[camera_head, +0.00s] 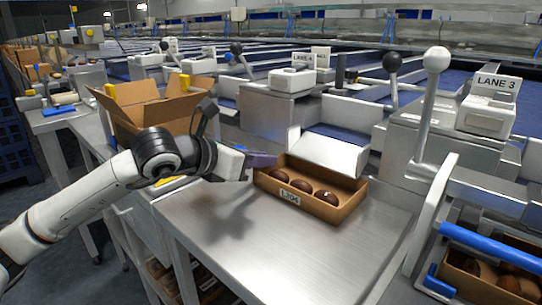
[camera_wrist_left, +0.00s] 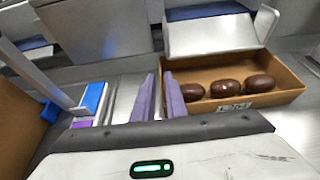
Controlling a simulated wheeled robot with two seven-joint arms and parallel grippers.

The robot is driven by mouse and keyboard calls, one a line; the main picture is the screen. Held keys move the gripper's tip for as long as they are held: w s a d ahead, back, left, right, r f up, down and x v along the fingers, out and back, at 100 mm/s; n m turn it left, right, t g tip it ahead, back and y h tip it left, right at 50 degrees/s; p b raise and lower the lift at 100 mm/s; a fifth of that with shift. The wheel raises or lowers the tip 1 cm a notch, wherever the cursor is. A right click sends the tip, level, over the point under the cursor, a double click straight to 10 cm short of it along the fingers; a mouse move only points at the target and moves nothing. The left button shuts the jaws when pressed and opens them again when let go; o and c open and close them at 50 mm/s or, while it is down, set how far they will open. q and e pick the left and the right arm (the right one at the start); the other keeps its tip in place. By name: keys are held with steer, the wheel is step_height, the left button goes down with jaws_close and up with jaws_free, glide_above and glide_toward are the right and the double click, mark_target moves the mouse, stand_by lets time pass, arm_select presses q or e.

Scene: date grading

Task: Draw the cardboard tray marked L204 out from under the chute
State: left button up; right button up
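The cardboard tray (camera_head: 345,208) is a shallow brown open box on the steel table, below the sloping chute plate (camera_head: 325,150). Its front label seems to read L204. Three large brown dates lie in it. In the left wrist view the tray (camera_wrist_left: 285,88) is at right, with the chute plate (camera_wrist_left: 210,35) over its back. My left gripper (camera_head: 263,160) is at the tray's left end. In the wrist view its purple fingers (camera_wrist_left: 159,92) are a narrow gap apart; no tray wall is clear between them. The right finger overlaps the tray's left end. My right gripper is out of view.
A taller open cardboard box (camera_head: 150,108) stands left, beyond my left arm. A blue-railed metal frame and another tray with dates (camera_head: 455,278) are at lower right. Lever handles with ball tops rise behind. The steel table (camera_head: 270,245) is bare in front of the tray.

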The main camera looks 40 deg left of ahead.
arm_select(q)
steer(key=shift+x, duration=1.75)
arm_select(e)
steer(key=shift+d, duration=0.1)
arm_select(q)
steer(key=shift+d, duration=0.1)
jaws_close()
steer(key=shift+s, duration=0.1)
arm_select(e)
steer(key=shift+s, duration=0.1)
